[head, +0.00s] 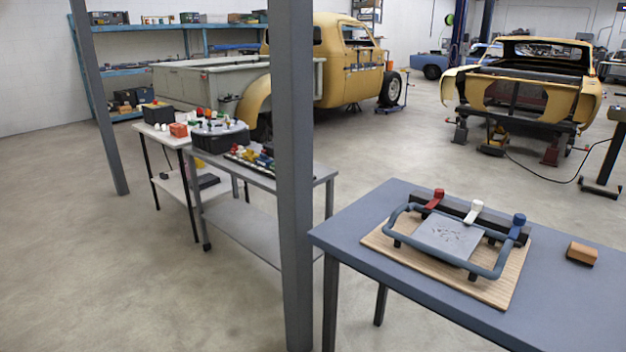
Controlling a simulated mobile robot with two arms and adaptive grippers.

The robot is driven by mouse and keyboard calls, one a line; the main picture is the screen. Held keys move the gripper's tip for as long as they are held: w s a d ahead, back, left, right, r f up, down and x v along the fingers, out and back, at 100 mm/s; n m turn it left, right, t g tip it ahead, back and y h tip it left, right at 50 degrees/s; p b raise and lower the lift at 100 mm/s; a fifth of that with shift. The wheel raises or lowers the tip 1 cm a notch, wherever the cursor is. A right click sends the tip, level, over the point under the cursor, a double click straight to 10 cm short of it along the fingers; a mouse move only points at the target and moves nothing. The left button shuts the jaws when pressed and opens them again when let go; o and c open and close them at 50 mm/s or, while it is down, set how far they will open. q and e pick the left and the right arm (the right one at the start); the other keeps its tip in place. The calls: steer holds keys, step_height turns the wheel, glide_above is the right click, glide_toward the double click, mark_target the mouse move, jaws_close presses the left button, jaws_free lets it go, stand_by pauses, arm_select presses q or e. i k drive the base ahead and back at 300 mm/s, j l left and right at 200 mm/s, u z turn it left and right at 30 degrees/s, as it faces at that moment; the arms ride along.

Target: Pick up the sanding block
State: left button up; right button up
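A small tan-orange block with a darker underside, which looks like the sanding block (582,253), lies on the blue-grey table (350,235) near the right edge of the view. It is apart from the wooden board (505,291) to its left. Neither of my grippers shows in the head view, so I cannot see their state.
The board carries a blue tubular frame, a grey plate (447,238) and red, white and blue levers. A grey post (293,180) stands left of the table. Two side tables (262,185) hold coloured parts. Car shells (525,90) stand behind. Floor between is clear.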

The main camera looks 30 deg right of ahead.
mark_target(577, 252)
steer(key=z, duration=2.6)
